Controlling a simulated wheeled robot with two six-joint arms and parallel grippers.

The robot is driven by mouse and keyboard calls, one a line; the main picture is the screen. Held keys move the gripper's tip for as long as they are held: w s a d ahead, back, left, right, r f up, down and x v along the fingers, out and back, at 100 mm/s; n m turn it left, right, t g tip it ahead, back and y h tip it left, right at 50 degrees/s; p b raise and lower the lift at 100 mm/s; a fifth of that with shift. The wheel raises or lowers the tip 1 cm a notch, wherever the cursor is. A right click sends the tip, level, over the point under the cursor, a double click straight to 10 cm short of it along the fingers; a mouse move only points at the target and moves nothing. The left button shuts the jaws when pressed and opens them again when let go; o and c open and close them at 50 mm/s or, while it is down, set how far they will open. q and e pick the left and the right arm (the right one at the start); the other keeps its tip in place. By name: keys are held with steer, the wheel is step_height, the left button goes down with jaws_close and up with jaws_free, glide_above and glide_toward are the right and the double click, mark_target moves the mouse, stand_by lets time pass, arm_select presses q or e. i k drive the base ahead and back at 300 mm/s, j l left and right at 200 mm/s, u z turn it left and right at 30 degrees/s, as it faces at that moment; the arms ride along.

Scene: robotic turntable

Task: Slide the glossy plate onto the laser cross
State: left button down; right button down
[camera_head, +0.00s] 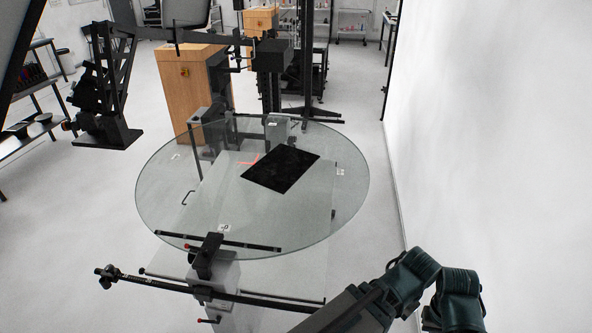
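The glossy plate (281,169) is a flat black rectangle lying turned at an angle on the round glass turntable (160,205), right of its middle. The laser cross (249,161) shows as thin red lines on the glass, just beyond the plate's left corner. The plate may cover part of the cross; I cannot tell. Dark green arm links, which look like mine, show at the lower right, apart from the turntable. I can make out no gripper fingers in this view, and neither gripper touches the plate.
A black bar with a clamp post (213,270) stands at the turntable's near edge. A white wall (490,130) is at the right.

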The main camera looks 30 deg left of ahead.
mark_target(283, 165)
steer(key=i+j+u, duration=0.15)
steer(key=i+u, duration=0.7)
steer(key=i, duration=0.15)
